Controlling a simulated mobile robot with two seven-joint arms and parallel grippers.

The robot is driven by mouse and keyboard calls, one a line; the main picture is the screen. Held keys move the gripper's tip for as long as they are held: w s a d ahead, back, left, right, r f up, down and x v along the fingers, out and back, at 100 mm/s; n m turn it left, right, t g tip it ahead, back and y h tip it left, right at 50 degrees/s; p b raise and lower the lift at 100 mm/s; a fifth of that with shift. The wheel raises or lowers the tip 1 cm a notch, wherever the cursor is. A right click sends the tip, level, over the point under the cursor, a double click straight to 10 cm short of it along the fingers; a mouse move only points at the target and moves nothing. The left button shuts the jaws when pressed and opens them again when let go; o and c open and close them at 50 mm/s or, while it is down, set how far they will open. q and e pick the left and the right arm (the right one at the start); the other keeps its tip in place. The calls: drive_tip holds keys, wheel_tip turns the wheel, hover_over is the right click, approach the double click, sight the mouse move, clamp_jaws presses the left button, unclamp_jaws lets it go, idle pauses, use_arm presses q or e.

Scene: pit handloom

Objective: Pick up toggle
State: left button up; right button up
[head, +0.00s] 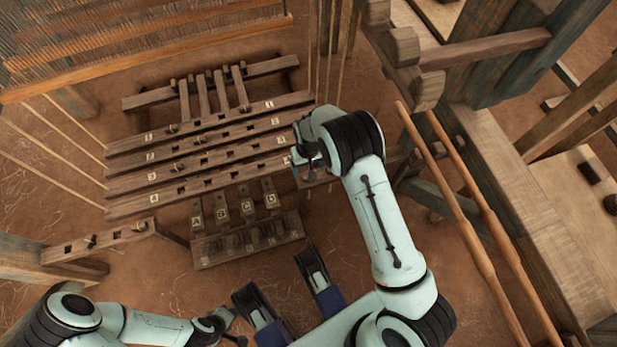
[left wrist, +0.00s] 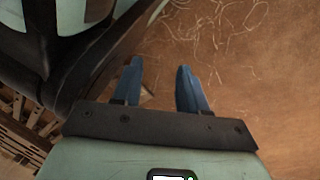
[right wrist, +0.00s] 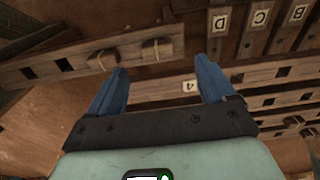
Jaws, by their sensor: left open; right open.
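Several small wooden pegs that look like toggles sit in slotted rails; I cannot tell which one is meant. In the right wrist view, a toggle (right wrist: 157,49) and another toggle (right wrist: 102,60) stand in a short side rail (right wrist: 45,72). My right gripper (right wrist: 162,72) is open and empty, with the nearer toggle ahead between its fingers in the picture, apart from them as far as I can tell. In the head view my right gripper (head: 302,163) is over the right end of the numbered rails (head: 190,178), hiding part of the side rail. My left gripper (left wrist: 157,78) is open and empty over bare floor.
Lettered pedals (head: 233,211) stand in front of the numbered rails. A short rail with pegs (head: 113,236) lies at the left. Long poles (head: 450,200) and heavy loom beams (head: 500,160) are at the right. Warp threads (head: 150,45) are at the back left.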

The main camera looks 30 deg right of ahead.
wheel_tip(320, 180, down, 2)
drive_tip(key=shift+f, duration=0.1)
drive_tip(key=f, duration=0.1)
drive_tip(key=f+b, duration=0.2)
drive_tip(key=f, duration=0.1)
drive_tip(key=shift+w+d, duration=0.3)
drive_tip(key=shift+f+b, duration=0.35)
drive_tip(key=shift+f, duration=0.1)
use_arm(q)
drive_tip(key=s+f+g, duration=0.2)
drive_tip(key=s+f, duration=0.1)
drive_tip(key=s, duration=0.2)
drive_tip(key=shift+s+a, duration=0.3)
drive_tip(key=shift+a, duration=0.05)
use_arm(e)
drive_tip(key=c, duration=1.1)
